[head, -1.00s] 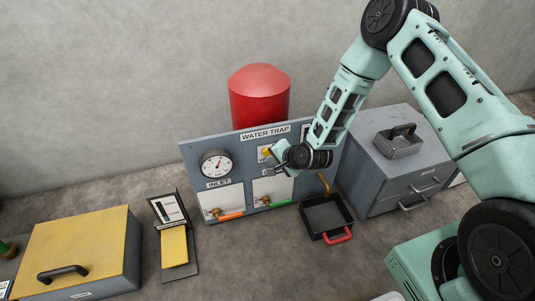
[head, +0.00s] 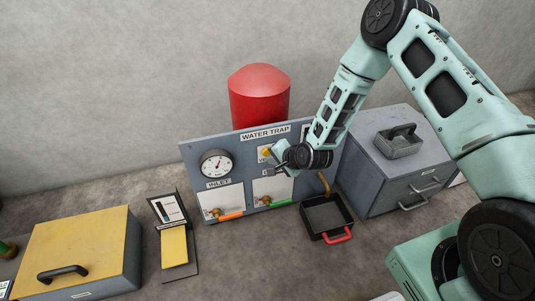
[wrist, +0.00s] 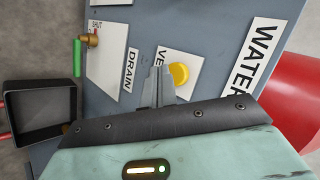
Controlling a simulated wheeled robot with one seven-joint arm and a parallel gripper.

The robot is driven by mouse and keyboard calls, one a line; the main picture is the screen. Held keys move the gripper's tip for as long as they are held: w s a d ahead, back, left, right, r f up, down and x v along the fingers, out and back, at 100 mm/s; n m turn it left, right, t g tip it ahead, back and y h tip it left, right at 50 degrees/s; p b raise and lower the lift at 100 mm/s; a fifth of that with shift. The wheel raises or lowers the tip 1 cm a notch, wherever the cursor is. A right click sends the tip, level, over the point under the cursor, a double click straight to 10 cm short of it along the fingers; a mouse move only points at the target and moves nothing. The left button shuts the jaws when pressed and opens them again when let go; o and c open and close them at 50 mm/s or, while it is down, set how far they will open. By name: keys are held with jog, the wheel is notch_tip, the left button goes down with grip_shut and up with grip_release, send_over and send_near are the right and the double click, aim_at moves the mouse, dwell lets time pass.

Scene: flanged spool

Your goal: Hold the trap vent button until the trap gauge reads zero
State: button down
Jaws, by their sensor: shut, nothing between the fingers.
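The yellow vent button (head: 266,152) sits on a white label plate on the grey WATER TRAP panel (head: 191,158). In the wrist view the button (wrist: 179,74) is round and just right of my fingertips. My gripper (head: 279,152) is shut and empty, with its tips close to the panel beside the button (wrist: 158,78). I cannot tell whether they touch the panel. The fingers cover part of the vent label. A round white dial gauge (head: 216,164) is at the panel's upper left, above the INLET label. Its reading is too small to tell. My arm hides the panel's upper right.
An orange-handled valve (head: 230,217) and a green-handled valve (head: 281,203) are low on the panel. A black tray with a red handle (head: 337,235) stands before it. A grey drawer cabinet (head: 376,186) is right, a red tank (head: 259,95) behind, a yellow-topped box (head: 72,245) left.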

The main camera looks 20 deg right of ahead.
jog(key=shift+w, duration=0.15)
jog(key=shift+w, duration=0.25)
jog(key=shift+w, duration=0.55)
dwell(2.5)
jog(key=shift+s, duration=0.1)
jog(key=shift+s+p, duration=0.3)
jog(key=shift+s, duration=0.55)
jog(key=s+p, duration=0.1)
jog(key=s, duration=0.4)
dwell(0.6)
